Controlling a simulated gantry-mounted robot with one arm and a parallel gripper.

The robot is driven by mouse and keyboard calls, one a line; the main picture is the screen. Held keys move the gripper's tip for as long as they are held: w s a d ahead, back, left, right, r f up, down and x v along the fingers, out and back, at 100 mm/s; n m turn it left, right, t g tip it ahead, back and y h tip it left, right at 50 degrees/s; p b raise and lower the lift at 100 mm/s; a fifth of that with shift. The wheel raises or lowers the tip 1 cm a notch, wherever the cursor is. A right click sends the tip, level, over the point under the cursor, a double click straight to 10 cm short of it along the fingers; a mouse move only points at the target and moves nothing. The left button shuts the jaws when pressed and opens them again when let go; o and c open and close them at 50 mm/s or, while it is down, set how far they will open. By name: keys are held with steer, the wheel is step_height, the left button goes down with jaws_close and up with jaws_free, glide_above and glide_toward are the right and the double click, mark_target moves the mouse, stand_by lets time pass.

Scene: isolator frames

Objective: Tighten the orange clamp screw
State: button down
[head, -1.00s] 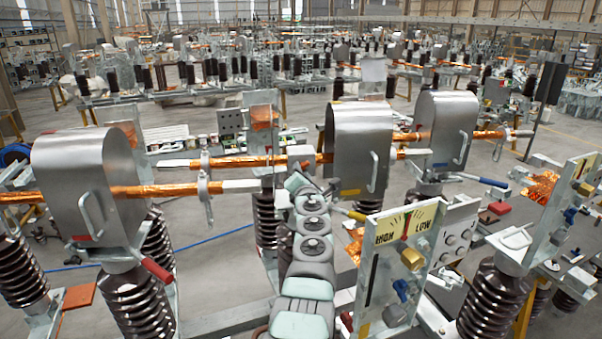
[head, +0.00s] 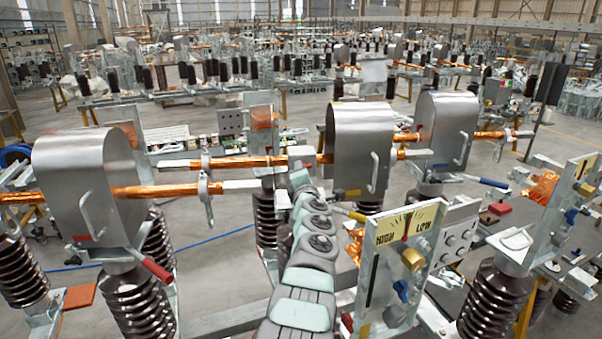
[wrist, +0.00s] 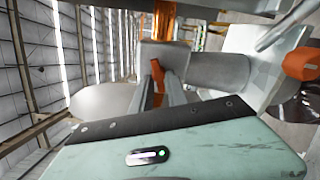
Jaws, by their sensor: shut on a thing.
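In the wrist view, my gripper (wrist: 170,92) reaches away from the camera with its two grey fingers close together. A narrow orange piece, which looks like the orange clamp screw (wrist: 157,75), shows between the fingers, and they are shut on it. Beyond it is a grey metal block (wrist: 165,55), with an orange copper bar (wrist: 162,15) behind. In the head view, my arm rises from the bottom centre to the bar near the middle. The arm hides the fingers and the screw there, so how far the screw is turned cannot be told.
A metal hood (head: 360,150) stands just right of my arm, another (head: 82,185) at the left. A HIGH/LOW gauge panel (head: 400,265) stands close at the right. Ribbed brown insulators (head: 137,300) stand below. In the wrist view, an orange-ended handle (wrist: 300,64) is at the right.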

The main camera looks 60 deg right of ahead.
steer(key=shift+m, duration=1.1)
steer(key=c, duration=1.3)
jaws_free()
steer(key=shift+r, duration=0.1)
